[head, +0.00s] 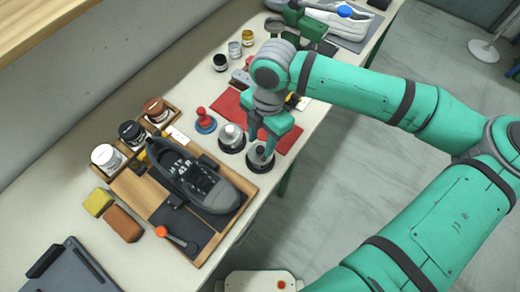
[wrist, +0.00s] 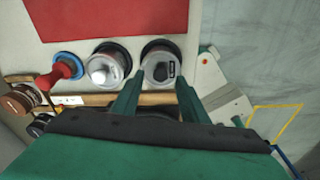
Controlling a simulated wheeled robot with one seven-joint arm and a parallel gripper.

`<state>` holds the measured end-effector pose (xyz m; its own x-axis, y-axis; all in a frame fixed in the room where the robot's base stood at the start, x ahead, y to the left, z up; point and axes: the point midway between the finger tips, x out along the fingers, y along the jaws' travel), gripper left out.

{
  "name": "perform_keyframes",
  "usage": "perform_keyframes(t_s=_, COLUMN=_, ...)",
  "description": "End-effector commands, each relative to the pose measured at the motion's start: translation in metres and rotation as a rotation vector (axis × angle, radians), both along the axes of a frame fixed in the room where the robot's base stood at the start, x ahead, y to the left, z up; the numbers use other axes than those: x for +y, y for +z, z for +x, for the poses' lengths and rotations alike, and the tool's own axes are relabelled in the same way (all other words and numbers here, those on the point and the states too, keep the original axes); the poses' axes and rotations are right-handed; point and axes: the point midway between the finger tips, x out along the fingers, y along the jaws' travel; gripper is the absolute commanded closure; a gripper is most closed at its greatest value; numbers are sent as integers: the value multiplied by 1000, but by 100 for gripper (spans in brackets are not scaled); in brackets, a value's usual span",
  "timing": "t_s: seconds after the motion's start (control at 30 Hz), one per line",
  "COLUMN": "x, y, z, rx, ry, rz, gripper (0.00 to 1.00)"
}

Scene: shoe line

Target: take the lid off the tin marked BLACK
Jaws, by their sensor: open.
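A round tin with a grey lid and a dark knob (wrist: 161,68) stands near the table's front edge; it also shows in the head view (head: 261,160). A small dark mark on its lid is too small to read, so I cannot tell whether it says BLACK. My gripper (head: 262,146) is above this tin, pointing down. In the wrist view my gripper (wrist: 160,82) is open, its fingers apart and empty, with the tin showing between and beyond the fingertips. A second round tin with a bright silver knob (wrist: 104,70) stands just left; it also shows in the head view (head: 231,138).
A red-knobbed blue piece (head: 205,122) stands left of the tins, beside a red mat (head: 232,105). The table's front edge is close to the tin.

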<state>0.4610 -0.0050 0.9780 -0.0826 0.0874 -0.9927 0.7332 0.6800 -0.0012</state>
Motion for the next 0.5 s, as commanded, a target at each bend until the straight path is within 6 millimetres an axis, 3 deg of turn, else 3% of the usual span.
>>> perform_keyframes(t_s=0.2, x=0, y=-19, z=-2, rx=0, ry=-5, rz=2, gripper=60)
perform_keyframes(t_s=0.43, x=0, y=-20, z=-2, rx=0, ry=-5, rz=2, gripper=60)
perform_keyframes(t_s=0.5, x=0, y=-19, z=-2, rx=0, ry=-5, rz=2, gripper=76)
